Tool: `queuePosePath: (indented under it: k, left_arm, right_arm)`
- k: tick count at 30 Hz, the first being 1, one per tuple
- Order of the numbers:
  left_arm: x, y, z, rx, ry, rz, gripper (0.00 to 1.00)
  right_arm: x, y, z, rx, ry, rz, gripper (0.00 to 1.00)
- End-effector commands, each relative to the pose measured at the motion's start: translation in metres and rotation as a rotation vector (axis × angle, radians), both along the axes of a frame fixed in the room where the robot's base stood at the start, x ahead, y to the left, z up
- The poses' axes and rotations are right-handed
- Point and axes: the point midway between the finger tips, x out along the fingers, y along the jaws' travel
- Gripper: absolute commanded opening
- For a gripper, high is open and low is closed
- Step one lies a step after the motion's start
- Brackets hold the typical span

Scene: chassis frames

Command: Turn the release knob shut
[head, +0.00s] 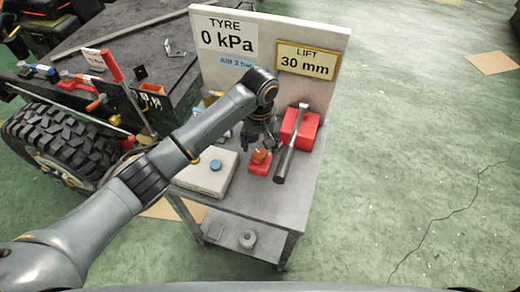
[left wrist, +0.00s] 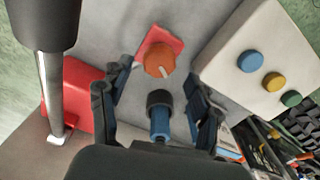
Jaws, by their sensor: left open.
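The release knob (head: 260,156) is an orange round knob on a small red base on the grey cart. In the left wrist view the knob (left wrist: 159,61) shows a pale mark line on its face. My left gripper (head: 260,142) is above and just behind the knob. In the left wrist view the gripper (left wrist: 158,78) is open, its fingers spread and apart from the knob. A blue cylinder with a black end (left wrist: 160,118) lies between the fingers in that view; I cannot tell what it belongs to. My right gripper is not in view.
A red block (head: 306,128) with a long grey-black handle (head: 290,148) stands right of the knob. Left is a pale box (head: 198,178) with a blue button (head: 216,164). A panel behind bears the signs "0 kPa" (head: 228,40) and "30 mm" (head: 306,65).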

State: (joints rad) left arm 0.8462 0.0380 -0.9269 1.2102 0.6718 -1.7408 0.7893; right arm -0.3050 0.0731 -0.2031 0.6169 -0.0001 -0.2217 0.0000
Motion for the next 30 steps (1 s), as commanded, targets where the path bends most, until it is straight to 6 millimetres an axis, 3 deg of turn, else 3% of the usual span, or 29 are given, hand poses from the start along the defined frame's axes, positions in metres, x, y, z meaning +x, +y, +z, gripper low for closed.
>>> queuePosePath:
  k: [7,18,19,27,30]
  left_arm:
    - [0.0,0.0,-0.033,0.001,0.0,-0.001,0.63]
    - [0.0,0.0,-0.04,-0.001,-0.001,-0.001,0.63]
    - [0.0,0.0,-0.04,-0.001,-0.001,-0.002,0.61]
    - [0.0,0.0,-0.039,-0.001,-0.001,-0.002,0.08]
    - [0.0,0.0,-0.039,-0.001,-0.001,-0.003,0.08]
  right_arm:
    - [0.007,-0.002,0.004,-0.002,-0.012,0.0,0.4]
    - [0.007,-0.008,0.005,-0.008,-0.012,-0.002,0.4]
    - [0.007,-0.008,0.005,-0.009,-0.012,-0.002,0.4]
    - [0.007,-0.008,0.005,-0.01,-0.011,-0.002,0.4]
    - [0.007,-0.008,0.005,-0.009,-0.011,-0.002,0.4]
